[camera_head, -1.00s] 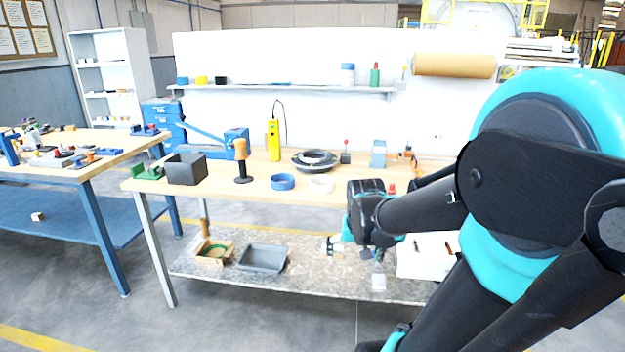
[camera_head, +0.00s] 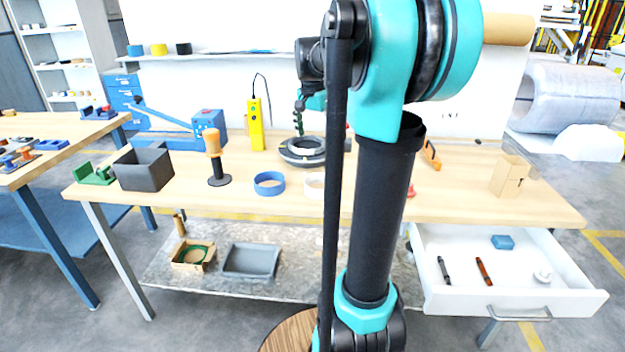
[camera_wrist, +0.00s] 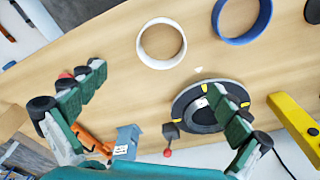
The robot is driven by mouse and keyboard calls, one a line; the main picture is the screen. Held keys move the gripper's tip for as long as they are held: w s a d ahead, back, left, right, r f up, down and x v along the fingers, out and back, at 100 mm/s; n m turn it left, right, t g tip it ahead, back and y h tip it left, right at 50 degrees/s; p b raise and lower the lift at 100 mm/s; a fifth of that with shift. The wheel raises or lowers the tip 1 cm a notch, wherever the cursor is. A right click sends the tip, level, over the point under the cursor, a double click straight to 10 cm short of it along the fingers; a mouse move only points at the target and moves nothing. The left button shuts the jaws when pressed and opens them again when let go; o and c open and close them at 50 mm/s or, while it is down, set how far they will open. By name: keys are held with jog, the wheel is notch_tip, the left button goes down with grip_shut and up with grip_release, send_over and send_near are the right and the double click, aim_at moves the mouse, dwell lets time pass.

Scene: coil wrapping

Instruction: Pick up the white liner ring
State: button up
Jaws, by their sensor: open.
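The white liner ring (camera_wrist: 160,66) lies flat on the wooden workbench in the wrist view, near the top middle. In the head view the white liner ring (camera_head: 309,187) is right of the blue ring, its right part hidden behind my arm. My gripper (camera_wrist: 156,80) is open and empty above the bench, its two green fingers spread wide on either side. It is apart from the ring. In the head view one green finger of my gripper (camera_head: 299,118) shows above the black coil-like disc, beyond the white ring.
A blue ring (camera_wrist: 242,39) lies next to the white ring. The black disc (camera_wrist: 183,102), a yellow device (camera_wrist: 294,122) and a red-knobbed lever (camera_wrist: 169,138) are close to my fingers. An open drawer (camera_head: 440,296) sticks out at the bench's front right.

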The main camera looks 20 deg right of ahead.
send_near(320, 181)
jog(key=s, duration=0.1)
jog(key=s+f, duration=0.1)
jog(key=s, duration=0.1)
jog(key=s+a+f, duration=0.1)
jog(key=shift+s+a, duration=0.1)
jog(key=shift+s, duration=0.15)
jog(key=shift+w+d+f, duration=0.1)
jog(key=shift+f, duration=0.8)
jog(key=shift+w+d+f, duration=0.15)
jog(key=shift+f, duration=0.7)
jog(key=shift+w+d+f, duration=0.1)
jog(key=shift+f, duration=0.8)
jog(key=c, duration=1)
jog(key=shift+o, duration=0.2)
jog(key=shift+r, duration=0.15)
